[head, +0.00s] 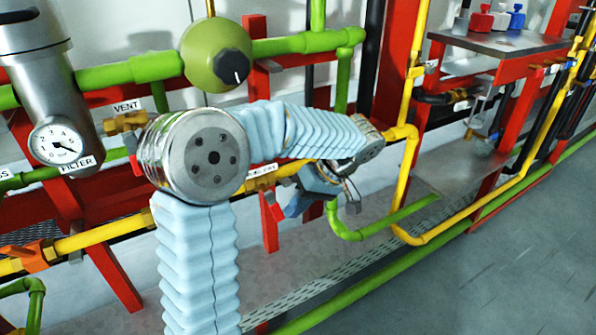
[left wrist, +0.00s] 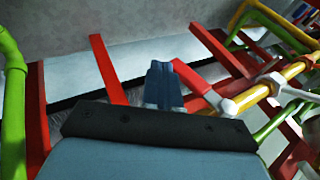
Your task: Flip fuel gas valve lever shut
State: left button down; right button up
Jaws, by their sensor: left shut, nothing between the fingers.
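The yellow gas pipe (head: 100,238) runs behind my left arm. A tag on it near the arm is partly hidden. An orange lever (head: 28,256) sits on this pipe at the far left. My left gripper (head: 297,206) is at the far end of the blue-sleeved arm, low beside the pipe run and partly hidden by the wrist. In the left wrist view its fingers (left wrist: 162,84) are together and empty. A short red bar (left wrist: 190,76) shows just right of the fingertips; I cannot tell if it is the lever. The yellow pipe (left wrist: 258,95) with a pale fitting lies further right.
Red supports (head: 398,60) and green pipes (head: 345,255) crowd the gripper's surroundings. A bench (head: 500,40) stands back right. The grey floor (head: 470,275) at front right is clear.

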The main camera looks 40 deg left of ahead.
pick_arm(q)
jog(key=shift+r, duration=0.2)
pick_arm(e)
jog(key=shift+r, duration=0.15)
pick_arm(q)
jog(key=shift+r+p, duration=0.65)
pick_arm(e)
jog(key=shift+r, duration=0.55)
